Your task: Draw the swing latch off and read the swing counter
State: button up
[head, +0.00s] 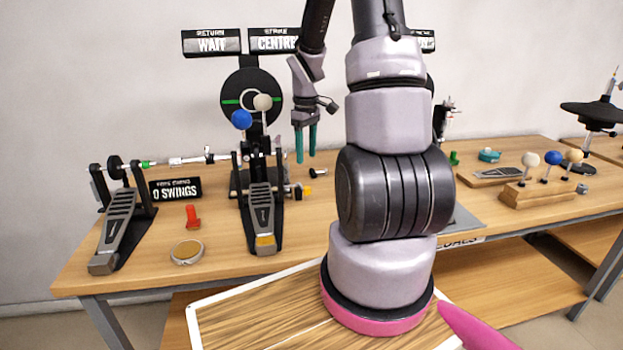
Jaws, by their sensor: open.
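The swing counter (175,189) is a small black sign on the left of the table, and it reads "0 SWINGS". The double pedal's main unit (262,215) stands right of it, with a blue and a pale beater ball raised before a round black target (236,88). I cannot tell for sure which part is the swing latch; a small red piece (193,217) lies below the counter, and a yellow-orange knob (306,191) sits at the pedal's right side. My gripper (306,159), with teal fingers, is open and empty, pointing down above and right of the pedal.
A second pedal (118,230) stands at the far left, joined by a shaft (190,160). A round tan-topped disc (187,252) lies in front. Signs reading "WAIT" (211,43) and "CENTRE" (275,41) stand above. My arm hides the table's middle. A wooden block with several beaters (540,194) is right.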

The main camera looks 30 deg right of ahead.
aim_at(307, 187)
notch_tip(307, 187, down, 11)
jog(key=shift+d+r, duration=0.1)
dwell(0.3)
grip_shut()
jog(key=shift+w, duration=0.1)
dwell(1.4)
